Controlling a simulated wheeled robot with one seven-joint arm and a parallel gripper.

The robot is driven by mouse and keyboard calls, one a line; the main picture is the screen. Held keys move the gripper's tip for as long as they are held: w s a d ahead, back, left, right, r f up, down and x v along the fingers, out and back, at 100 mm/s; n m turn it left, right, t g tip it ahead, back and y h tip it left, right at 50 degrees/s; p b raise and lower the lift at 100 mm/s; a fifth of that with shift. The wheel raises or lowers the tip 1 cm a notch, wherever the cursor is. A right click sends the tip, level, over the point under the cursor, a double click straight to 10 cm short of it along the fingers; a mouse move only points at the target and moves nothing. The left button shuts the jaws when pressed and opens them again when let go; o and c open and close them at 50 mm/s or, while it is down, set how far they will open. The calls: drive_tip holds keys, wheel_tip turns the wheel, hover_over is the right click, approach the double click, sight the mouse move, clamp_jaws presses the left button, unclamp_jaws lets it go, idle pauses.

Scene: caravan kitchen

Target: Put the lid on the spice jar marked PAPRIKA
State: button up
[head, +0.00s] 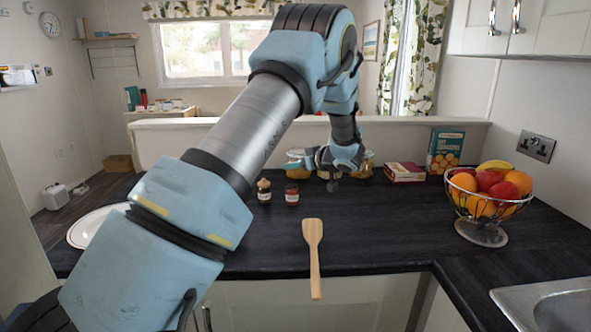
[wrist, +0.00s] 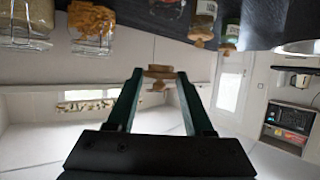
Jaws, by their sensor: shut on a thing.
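My gripper (wrist: 159,84) is shut on a round brown lid (wrist: 159,71), held between its fingertips in the wrist view. In the head view my gripper (head: 333,182) hangs above the dark worktop, right of two small spice jars; the lid cannot be made out there. One small jar (head: 264,196) has a tan top and pale contents. The other small jar (head: 291,196) has red contents. Their labels are too small to read, so I cannot tell which is PAPRIKA.
Larger glass jars (head: 368,163) stand behind my gripper. Boxes (head: 405,172) and a wire fruit bowl (head: 483,226) are to the right. A wooden spatula (head: 314,245) lies at the front of the worktop (head: 380,225), and a white plate (head: 88,228) at the left.

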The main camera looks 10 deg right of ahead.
drive_tip(key=shift+a+f+b, duration=0.15)
drive_tip(key=shift+f+b, duration=0.6)
drive_tip(key=shift+f, duration=0.1)
wheel_tip(320, 180, down, 4)
drive_tip(key=b, duration=0.3)
drive_tip(key=shift+b, duration=0.35)
drive_tip(key=shift+p, duration=0.4)
drive_tip(key=shift+p, duration=0.35)
idle(0.5)
drive_tip(key=shift+r+p, duration=0.85)
drive_tip(key=shift+p, duration=0.3)
idle(0.6)
drive_tip(key=shift+f+b, duration=0.5)
drive_tip(key=shift+f, duration=0.8)
idle(0.5)
drive_tip(key=o, duration=1)
